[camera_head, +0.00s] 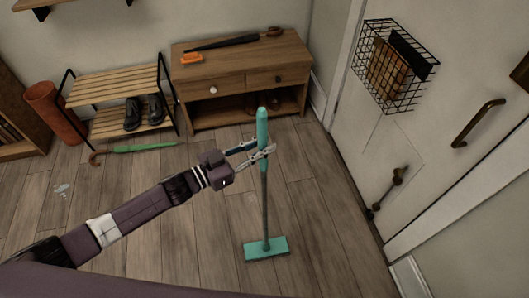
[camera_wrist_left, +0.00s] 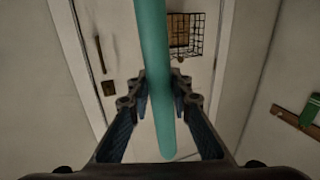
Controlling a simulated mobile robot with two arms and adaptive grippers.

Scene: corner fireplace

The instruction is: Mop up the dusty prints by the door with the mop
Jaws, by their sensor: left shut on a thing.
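The mop has a teal grip, a grey pole and a flat teal head (camera_head: 266,248) that is down at the floor. My left gripper (camera_head: 268,150) is shut on the mop's upper handle, below its rounded top end. In the left wrist view the teal handle (camera_wrist_left: 156,70) runs between the fingers of my left gripper (camera_wrist_left: 160,92). Pale dusty prints (camera_head: 62,189) lie on the floorboards at the far left, well away from the mop head. The white door (camera_head: 375,105) stands at the right. My right gripper is not seen.
A wooden cabinet (camera_head: 235,97) stands at the back wall beside a slatted shoe rack (camera_head: 115,82) with dark shoes. A green umbrella (camera_head: 145,148) lies on the floor before the rack. A wire basket (camera_head: 392,75) hangs on the door. The floor around the mop is clear.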

